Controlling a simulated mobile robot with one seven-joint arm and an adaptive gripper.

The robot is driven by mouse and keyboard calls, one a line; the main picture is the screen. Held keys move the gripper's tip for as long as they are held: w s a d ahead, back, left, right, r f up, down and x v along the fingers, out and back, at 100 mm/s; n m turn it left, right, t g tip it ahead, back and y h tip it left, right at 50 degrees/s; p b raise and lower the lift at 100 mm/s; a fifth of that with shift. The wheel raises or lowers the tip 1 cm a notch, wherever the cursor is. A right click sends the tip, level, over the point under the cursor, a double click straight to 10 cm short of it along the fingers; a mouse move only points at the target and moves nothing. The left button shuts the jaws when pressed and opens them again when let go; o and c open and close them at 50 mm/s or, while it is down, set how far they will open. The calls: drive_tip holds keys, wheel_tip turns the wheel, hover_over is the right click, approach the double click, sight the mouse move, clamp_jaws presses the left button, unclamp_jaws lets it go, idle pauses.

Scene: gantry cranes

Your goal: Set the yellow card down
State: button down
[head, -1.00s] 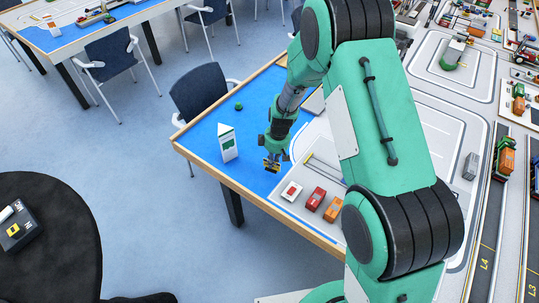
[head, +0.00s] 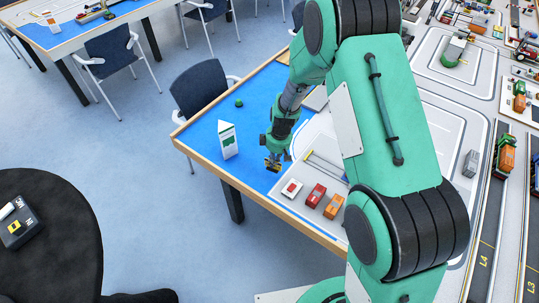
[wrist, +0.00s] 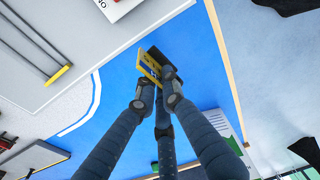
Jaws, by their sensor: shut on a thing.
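My gripper (head: 273,163) is over the blue part of the table, near its front edge. In the wrist view its dark fingers (wrist: 160,80) are shut on the yellow card (wrist: 148,66), which is tilted and has dark print. Part of the card is hidden behind the fingers. In the head view the card is too small to make out clearly at the fingertips. The blue table surface (head: 205,133) lies below; I cannot tell whether the card touches it.
Blue surface is clear around the sign.

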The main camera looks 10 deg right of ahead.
drive_tip(key=w+a+m+p, duration=0.1)
drive_tip(key=w+a+m, duration=0.1)
drive_tip(key=w, duration=1.3)
drive_tip(key=shift+w+a, duration=0.25)
drive_tip(key=shift+a, duration=0.65)
drive_tip(key=shift+r, duration=0.1)
drive_tip(key=w, duration=0.5)
drive_tip(key=w+a+f, duration=0.1)
drive_tip(key=w, duration=0.4)
drive_tip(key=w+a, duration=0.1)
drive_tip(key=w, duration=0.5)
drive_tip(key=shift+a+f+b, duration=0.1)
drive_tip(key=shift+f+b, duration=0.15)
drive_tip(key=shift+b, duration=0.1)
drive_tip(key=shift+s, duration=0.1)
drive_tip(key=shift+f, duration=1.75)
drive_tip(key=shift+f+b, duration=0.15)
drive_tip(key=shift+b, duration=0.2)
